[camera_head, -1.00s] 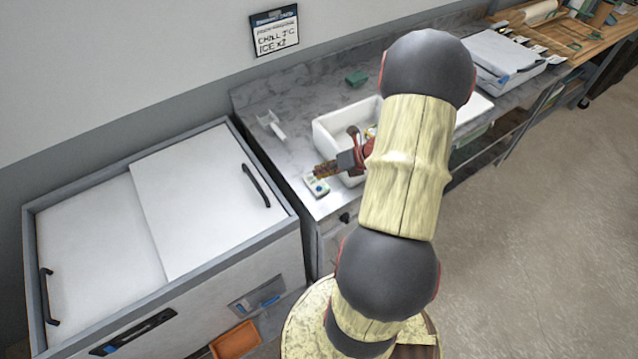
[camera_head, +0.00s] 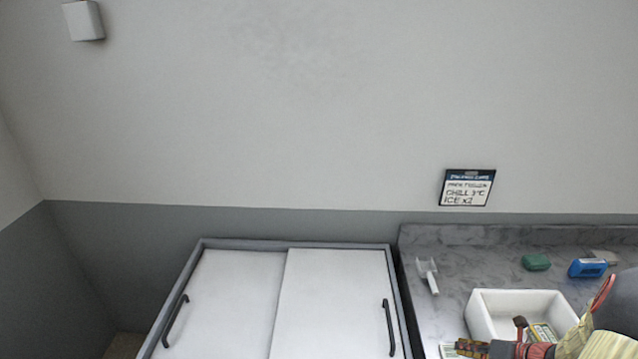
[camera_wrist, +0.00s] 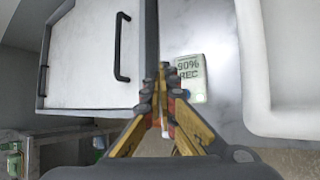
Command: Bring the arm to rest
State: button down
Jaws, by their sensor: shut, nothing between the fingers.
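My gripper (camera_head: 472,347) shows at the bottom right of the head view, over the front of the counter and in front of the white bin. In the wrist view my gripper (camera_wrist: 163,75) has its fingertips together with nothing between them. Most of my arm is out of the head view; only a part shows at the lower right corner.
A white chest with sliding lids (camera_head: 335,300) stands left of the marble counter (camera_head: 430,310). On the counter are a white bin (camera_head: 490,297), a white scoop-like piece (camera_head: 428,275), a green block (camera_head: 536,262) and a blue item (camera_head: 587,268). A sign (camera_head: 467,187) hangs above.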

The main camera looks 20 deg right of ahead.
jog(key=shift+n, duration=0.6)
jog(key=s+a+n+g+y, duration=0.25)
jog(key=s+a+n, duration=0.3)
jog(key=n, duration=0.45)
jog(key=s+a+r+n+h+b, duration=0.1)
jog(key=a+r+n+b, duration=0.1)
jog(key=a+r+n, duration=0.4)
jog(key=s+a+r+n+h+b, duration=0.1)
jog(key=a+r+n+h+b, duration=0.1)
jog(key=a+r+n, duration=0.5)
jog(key=s+a+r+n+h+b, duration=0.1)
jog(key=a+r+n+b, duration=0.3)
jog(key=a+n, duration=1)
notch_tip(320, 180, up, 2)
jog(key=n+h, duration=0.1)
jog(key=n, duration=0.2)
jog(key=shift+a+r+g, duration=0.25)
jog(key=shift+g, duration=0.1)
jog(key=shift+s, duration=0.1)
